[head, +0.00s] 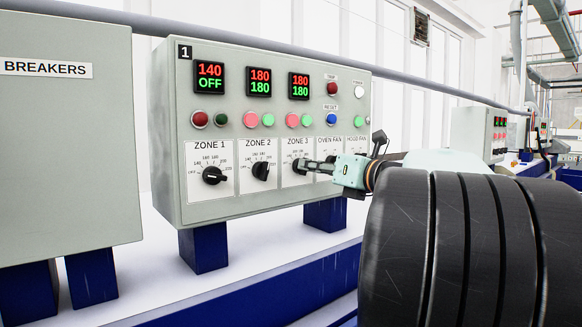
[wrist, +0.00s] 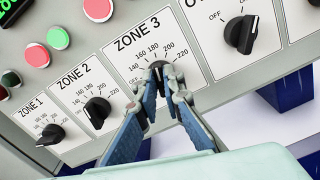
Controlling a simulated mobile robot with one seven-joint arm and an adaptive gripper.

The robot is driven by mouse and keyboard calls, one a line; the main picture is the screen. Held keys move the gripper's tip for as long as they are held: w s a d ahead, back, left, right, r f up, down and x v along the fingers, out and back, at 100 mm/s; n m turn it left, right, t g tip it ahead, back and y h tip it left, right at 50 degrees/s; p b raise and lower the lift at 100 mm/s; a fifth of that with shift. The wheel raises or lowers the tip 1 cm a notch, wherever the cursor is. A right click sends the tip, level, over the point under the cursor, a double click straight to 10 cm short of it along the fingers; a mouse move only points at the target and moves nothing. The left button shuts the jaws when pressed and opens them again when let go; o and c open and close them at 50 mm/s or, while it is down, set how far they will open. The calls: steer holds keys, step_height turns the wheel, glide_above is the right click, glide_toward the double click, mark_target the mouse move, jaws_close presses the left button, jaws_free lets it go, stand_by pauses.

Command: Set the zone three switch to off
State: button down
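The zone 3 switch (head: 299,165) is a black rotary knob on the grey control panel (head: 162,130). In the wrist view, the top of the knob (wrist: 157,65) shows between my fingertips; the rest and its pointer are mostly hidden. My gripper (head: 313,165) reaches it from the right, and the fingertips (wrist: 162,80) are closed in on both sides of the knob. The zone 3 display (head: 299,86) reads 180 over 180.
The zone 1 knob (head: 213,175) and zone 2 knob (head: 261,171) are to the left. The oven fan knob (wrist: 241,33) is close on the right. Coloured buttons (head: 292,120) sit above the scales. A breakers box (head: 60,150) stands further left.

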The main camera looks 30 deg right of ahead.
stand_by(0.4)
steer(key=shift+a+f+n+b, duration=0.1)
steer(key=shift+a+n+b, duration=0.05)
steer(key=shift+n+b, duration=3.9)
steer(key=shift+a+f+n+b, duration=0.1)
steer(key=shift+n+b, duration=3)
steer(key=shift+n, duration=1.85)
steer(key=c, duration=2.1)
jaws_free()
